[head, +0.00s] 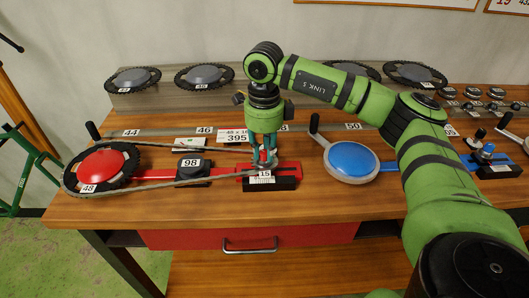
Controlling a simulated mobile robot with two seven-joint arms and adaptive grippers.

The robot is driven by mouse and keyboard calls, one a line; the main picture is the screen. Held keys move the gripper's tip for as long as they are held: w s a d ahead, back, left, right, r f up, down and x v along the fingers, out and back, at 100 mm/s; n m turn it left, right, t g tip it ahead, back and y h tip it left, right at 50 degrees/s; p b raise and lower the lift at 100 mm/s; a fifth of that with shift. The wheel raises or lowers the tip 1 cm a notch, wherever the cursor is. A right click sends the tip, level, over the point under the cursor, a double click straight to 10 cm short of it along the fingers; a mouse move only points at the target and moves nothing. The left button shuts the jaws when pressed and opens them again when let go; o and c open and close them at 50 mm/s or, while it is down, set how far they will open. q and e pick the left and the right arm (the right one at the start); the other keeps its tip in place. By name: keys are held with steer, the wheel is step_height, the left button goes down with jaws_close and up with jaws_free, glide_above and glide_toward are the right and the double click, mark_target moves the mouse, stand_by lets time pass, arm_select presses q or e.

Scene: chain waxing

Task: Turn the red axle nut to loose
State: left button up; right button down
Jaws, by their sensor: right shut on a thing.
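The red rig lies on the wooden bench, with a red slider rail (228,174) running from the large red-centred chainring (101,168) to a small black block marked 15 (285,182). My right gripper (264,158) points straight down over this block's end of the rail. Its fingers are shut around the red axle nut (263,156), of which only a little red shows between them. The nut's lower part and any marks for tight or loose are hidden or too small to read. A chain (180,184) runs round the chainring toward the gripper. My left gripper is not in view.
A black block marked 98 (191,167) sits mid-rail. A blue disc with a crank (351,160) lies right of the gripper, and a blue knob (487,151) stands farther right. My right arm covers the bench's right part.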

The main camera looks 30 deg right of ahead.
mark_target(263, 152)
steer(key=n+b, duration=0.1)
steer(key=n, duration=0.3)
steer(key=shift+w+n, duration=0.1)
steer(key=shift+n, duration=0.2)
steer(key=n+b, duration=0.1)
steer(key=n, duration=0.3)
steer(key=shift+r, duration=0.1)
steer(key=shift+n, duration=0.3)
steer(key=c, duration=1.1)
jaws_free()
steer(key=shift+a, duration=0.1)
steer(key=shift+o, duration=0.2)
step_height(263, 152, up, 12)
steer(key=shift+b, duration=0.3)
